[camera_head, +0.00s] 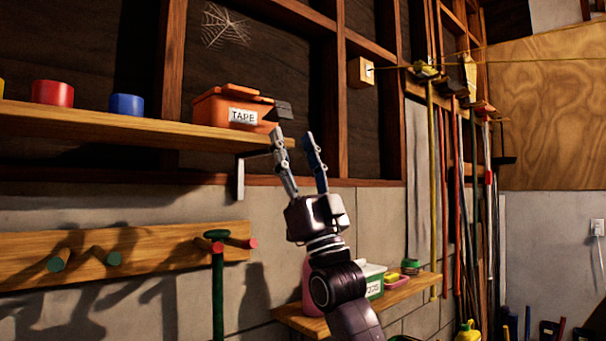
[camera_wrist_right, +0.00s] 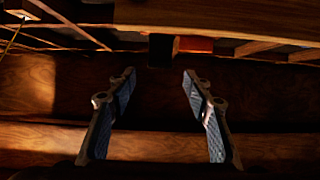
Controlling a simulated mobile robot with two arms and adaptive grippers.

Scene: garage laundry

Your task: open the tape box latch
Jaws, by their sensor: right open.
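The orange tape box (camera_head: 208,112) with a white "TAPE" label stands near the right end of the upper wooden shelf. A dark grey latch flap (camera_head: 283,109) sticks out from its right end. My right gripper (camera_head: 294,136) is open and empty, pointing up, with its fingertips just below the flap in the picture. I see no contact. In the right wrist view, the open fingers (camera_wrist_right: 158,74) frame a dark block, likely the latch (camera_wrist_right: 163,50), with a strip of orange box (camera_wrist_right: 197,45) beside it. My left gripper is not in view.
The upper shelf (camera_head: 130,128) also carries a red tape roll (camera_head: 53,93) and a blue one (camera_head: 127,105). A peg rail (camera_head: 150,250) is below. A lower shelf (camera_head: 410,288) with small containers is behind my right arm. Long-handled tools hang at the right.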

